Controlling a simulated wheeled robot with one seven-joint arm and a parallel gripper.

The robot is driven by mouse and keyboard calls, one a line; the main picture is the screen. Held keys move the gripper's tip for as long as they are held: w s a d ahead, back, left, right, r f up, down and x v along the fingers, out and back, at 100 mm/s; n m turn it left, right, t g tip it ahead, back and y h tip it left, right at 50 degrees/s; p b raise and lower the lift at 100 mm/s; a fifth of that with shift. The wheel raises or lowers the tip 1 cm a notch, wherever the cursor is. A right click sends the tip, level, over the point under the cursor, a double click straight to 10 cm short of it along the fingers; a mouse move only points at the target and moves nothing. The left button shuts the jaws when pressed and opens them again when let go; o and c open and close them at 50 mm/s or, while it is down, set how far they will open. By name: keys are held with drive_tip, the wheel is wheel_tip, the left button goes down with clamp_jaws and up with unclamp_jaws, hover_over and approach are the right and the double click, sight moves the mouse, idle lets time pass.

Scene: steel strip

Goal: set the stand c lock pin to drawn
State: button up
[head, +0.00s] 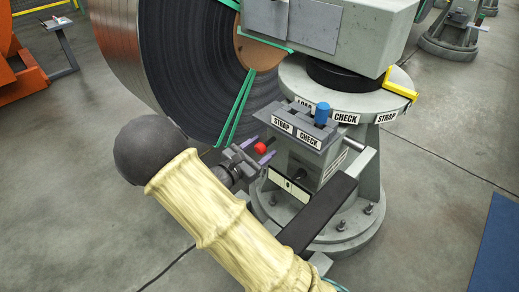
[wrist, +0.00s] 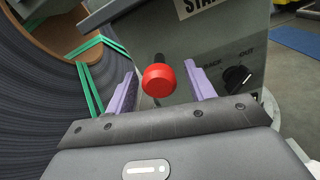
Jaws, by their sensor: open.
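A red knob (head: 261,147) sits on a short dark stem at the side of a grey stand box (head: 311,160); in the wrist view the red knob (wrist: 159,79) is near the middle. I take it for the lock pin, though no "stand c" label is readable. My gripper (head: 257,151) is open, and its purple fingers stand on either side of the knob in the wrist view (wrist: 160,80). A gap shows between the knob and each finger. I cannot tell how deep the knob sits between them. The stem is partly hidden by the knob.
A black dial (wrist: 237,77) marked BACK and OUT is right of the knob. A blue-topped lever (head: 322,113) rises from the STRAP/CHECK plate. The large steel coil (head: 190,60) with green straps stands close on the left.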

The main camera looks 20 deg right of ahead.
drive_tip(key=p+v, duration=0.6)
drive_tip(key=v, duration=1.1)
drive_tip(key=shift+s+a, duration=0.15)
drive_tip(key=shift+s, duration=0.05)
